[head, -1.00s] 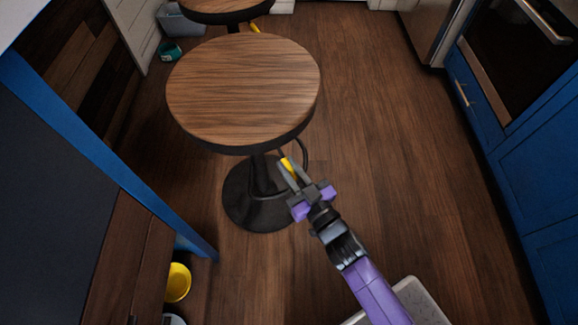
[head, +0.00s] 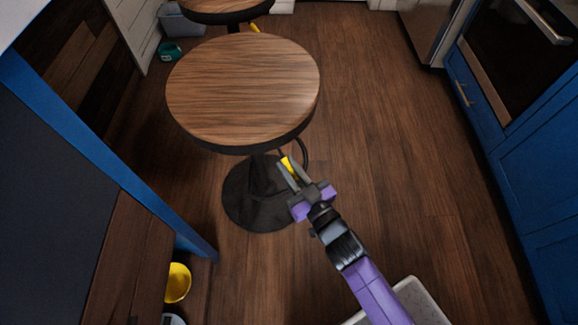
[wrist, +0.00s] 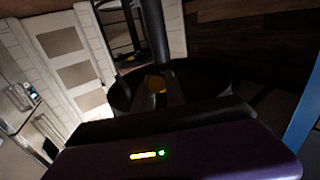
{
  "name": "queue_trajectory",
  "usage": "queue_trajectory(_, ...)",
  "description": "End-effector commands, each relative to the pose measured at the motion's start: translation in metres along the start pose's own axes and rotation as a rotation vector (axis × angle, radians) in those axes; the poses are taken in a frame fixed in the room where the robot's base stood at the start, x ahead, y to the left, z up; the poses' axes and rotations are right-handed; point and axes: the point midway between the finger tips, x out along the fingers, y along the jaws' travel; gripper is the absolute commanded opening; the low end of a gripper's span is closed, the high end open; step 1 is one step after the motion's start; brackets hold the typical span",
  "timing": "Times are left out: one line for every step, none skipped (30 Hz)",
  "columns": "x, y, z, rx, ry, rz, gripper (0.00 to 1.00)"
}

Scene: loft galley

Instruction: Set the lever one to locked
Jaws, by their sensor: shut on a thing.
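A yellow lever (head: 286,162) sticks out under the seat of the near stool (head: 243,88), on its right side. My gripper (head: 288,171) reaches in low beside the stool's post, and its fingers are shut on this lever. The yellow tip also shows between the fingers in the wrist view (wrist: 157,84). The rest of the lever is hidden under the seat and behind the fingers. A second yellow lever (head: 255,27) shows under the far stool (head: 225,8). I see no label telling which is lever one, or any locked mark.
The near stool's round black base (head: 243,205) stands on the wood floor. Blue cabinets (head: 540,180) and an oven line the right. A blue-edged panel (head: 100,165) is at left, with a yellow bowl (head: 178,282) beside it. The floor between stool and cabinets is clear.

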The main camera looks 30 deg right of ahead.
Motion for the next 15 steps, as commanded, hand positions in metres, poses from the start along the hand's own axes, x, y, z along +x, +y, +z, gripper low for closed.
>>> queue_trajectory(-0.001,0.000,-0.001,0.000,-0.004,0.000,0.00)
queue_trajectory(-0.001,0.000,-0.002,0.000,-0.007,-0.001,0.00)
queue_trajectory(-0.001,0.000,-0.004,0.000,-0.012,-0.001,0.00)
queue_trajectory(-0.001,0.000,-0.006,0.000,-0.018,-0.001,0.00)
queue_trajectory(-0.001,0.000,-0.008,0.000,-0.024,-0.002,0.00)
queue_trajectory(-0.002,0.000,-0.010,0.000,-0.035,-0.002,0.00)
queue_trajectory(-0.002,0.000,-0.012,0.000,-0.042,-0.002,0.00)
queue_trajectory(-0.003,0.000,-0.013,-0.001,-0.050,-0.003,0.00)
queue_trajectory(-0.003,0.000,-0.015,-0.001,-0.060,-0.003,0.00)
queue_trajectory(-0.003,0.000,-0.017,-0.001,-0.069,-0.003,0.00)
queue_trajectory(-0.004,-0.001,-0.018,-0.001,-0.077,-0.004,0.00)
queue_trajectory(-0.004,-0.001,-0.019,-0.001,-0.087,-0.004,0.00)
queue_trajectory(-0.005,0.000,-0.020,-0.001,-0.095,-0.004,0.00)
queue_trajectory(-0.005,0.000,-0.021,-0.001,-0.103,-0.004,0.00)
queue_trajectory(-0.005,0.000,-0.023,-0.001,-0.113,-0.004,0.00)
